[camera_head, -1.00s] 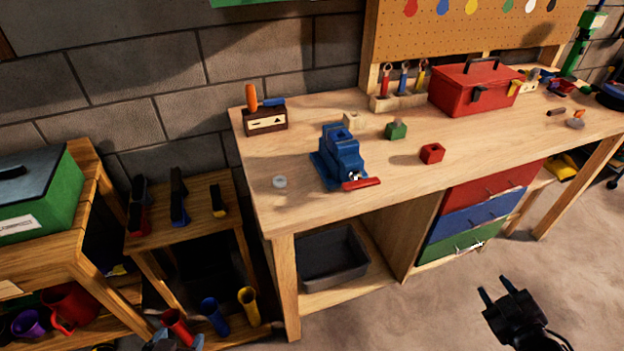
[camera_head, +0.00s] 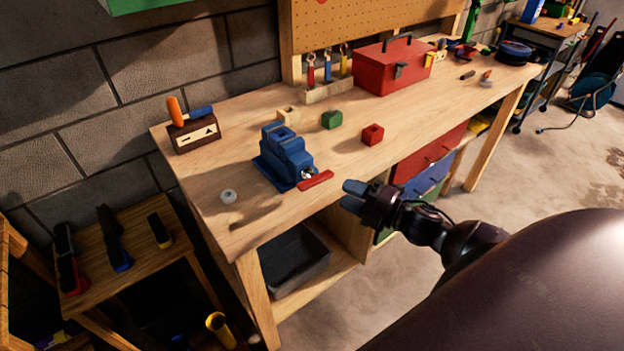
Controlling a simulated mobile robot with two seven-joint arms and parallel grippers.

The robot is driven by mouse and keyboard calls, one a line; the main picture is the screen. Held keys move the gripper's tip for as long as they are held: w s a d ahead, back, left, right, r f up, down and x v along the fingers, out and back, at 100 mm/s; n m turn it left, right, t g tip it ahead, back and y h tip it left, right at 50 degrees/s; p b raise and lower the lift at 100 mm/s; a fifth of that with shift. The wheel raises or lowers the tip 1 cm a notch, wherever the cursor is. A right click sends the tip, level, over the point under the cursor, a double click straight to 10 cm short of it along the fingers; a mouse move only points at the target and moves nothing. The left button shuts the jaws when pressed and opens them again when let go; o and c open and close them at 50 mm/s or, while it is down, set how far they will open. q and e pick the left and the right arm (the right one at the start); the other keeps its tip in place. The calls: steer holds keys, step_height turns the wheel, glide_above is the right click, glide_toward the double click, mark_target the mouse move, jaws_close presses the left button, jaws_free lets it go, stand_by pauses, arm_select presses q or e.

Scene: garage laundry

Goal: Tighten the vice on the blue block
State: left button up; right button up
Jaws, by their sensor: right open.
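The blue vice (camera_head: 287,160) stands on the wooden workbench, left of its middle, with its red handle (camera_head: 316,181) at the front near the bench edge. A blue block cannot be told apart from the blue vice body, so I cannot tell whether one sits between the jaws. My right gripper (camera_head: 350,196) is open and empty, in front of the bench edge, a little right of and below the red handle and apart from it. My left gripper is not in view.
On the workbench (camera_head: 240,213) are a red cube (camera_head: 372,135), a green block (camera_head: 332,119), a pale wooden block (camera_head: 288,114), a small white disc (camera_head: 229,196) and a red toolbox (camera_head: 392,66). A dark bin (camera_head: 293,262) sits on the shelf below.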

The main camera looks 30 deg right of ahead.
mark_target(320, 183)
steer(key=x, duration=0.9)
steer(key=shift+p, duration=0.35)
steer(key=shift+c, duration=0.3)
jaws_close()
